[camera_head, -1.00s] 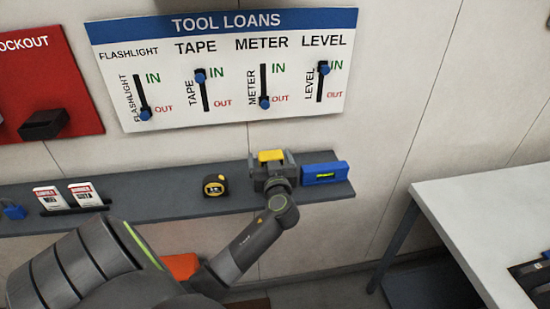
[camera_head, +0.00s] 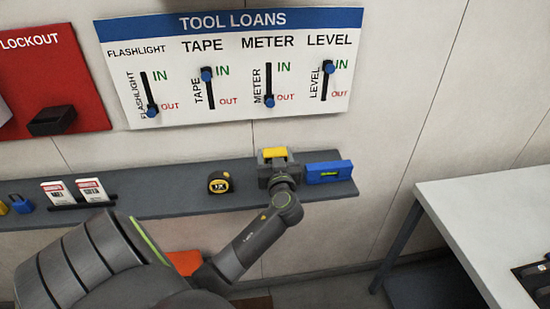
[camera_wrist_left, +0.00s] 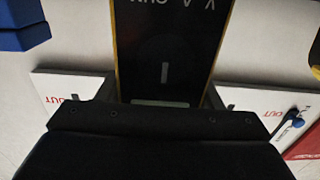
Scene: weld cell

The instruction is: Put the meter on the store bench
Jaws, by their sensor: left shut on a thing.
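The meter (camera_head: 274,152) shows in the head view as a yellow block at the top of my left gripper (camera_head: 274,160). In the left wrist view the meter (camera_wrist_left: 168,50) has a dark face with yellow edges and stands between the fingers. My left gripper is shut on it, at the grey wall shelf (camera_head: 150,197), between the tape measure and the blue level. The gripper hides its lower part, and I cannot tell whether it touches the shelf. Which surface is the store bench is not marked; a white-topped bench (camera_head: 480,200) stands at the right. My right gripper is out of view.
The yellow tape measure (camera_head: 221,182) is left of the gripper and the blue level (camera_head: 328,171) close on its right. The tool loans board (camera_head: 230,75) hangs above, its meter slider (camera_head: 269,101) at OUT. Lockout tags (camera_head: 75,191) stand at the shelf's left.

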